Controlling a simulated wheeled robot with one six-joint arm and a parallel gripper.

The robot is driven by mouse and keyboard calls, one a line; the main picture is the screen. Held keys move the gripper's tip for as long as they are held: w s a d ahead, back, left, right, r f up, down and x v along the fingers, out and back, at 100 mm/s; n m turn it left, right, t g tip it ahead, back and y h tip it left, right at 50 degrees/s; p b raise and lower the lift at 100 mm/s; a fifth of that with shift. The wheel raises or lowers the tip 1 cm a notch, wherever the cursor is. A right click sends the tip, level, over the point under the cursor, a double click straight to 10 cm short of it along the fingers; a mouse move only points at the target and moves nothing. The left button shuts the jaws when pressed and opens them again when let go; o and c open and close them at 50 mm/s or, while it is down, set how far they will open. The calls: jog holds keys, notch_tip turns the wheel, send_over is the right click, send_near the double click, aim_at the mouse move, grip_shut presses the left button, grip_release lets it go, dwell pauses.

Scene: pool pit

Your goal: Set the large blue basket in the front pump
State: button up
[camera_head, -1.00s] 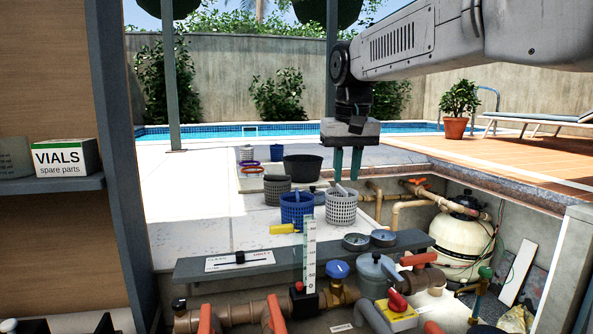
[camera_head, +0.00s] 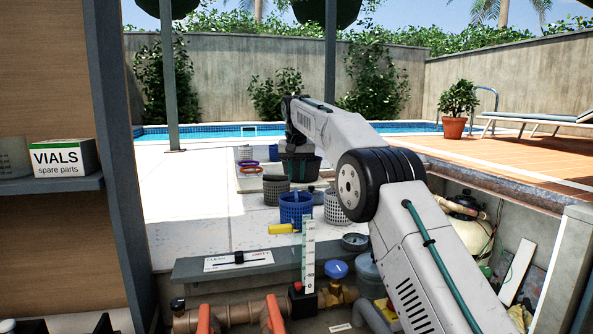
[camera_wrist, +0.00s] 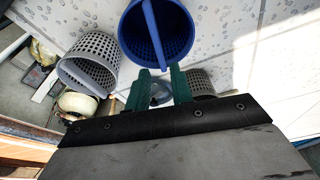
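The large blue basket (camera_head: 296,211) stands upright on the pale deck at the pit's edge. In the wrist view the blue basket (camera_wrist: 131,30) shows its open top and a handle bar across it, just beyond the fingertips. My gripper (camera_wrist: 160,71) has its green fingers apart, with no basket between them.
A light grey basket (camera_head: 336,205) stands right of the blue one, and a dark grey basket (camera_head: 276,189) behind it. A yellow-handled thing (camera_head: 281,229) lies in front. Pipes and valves with red handles (camera_head: 275,315) fill the near pit. The deck at left is clear.

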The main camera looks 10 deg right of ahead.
aim_at(296, 192)
jog(key=shift+f, duration=4.1)
grip_shut()
jog(key=shift+r, duration=2)
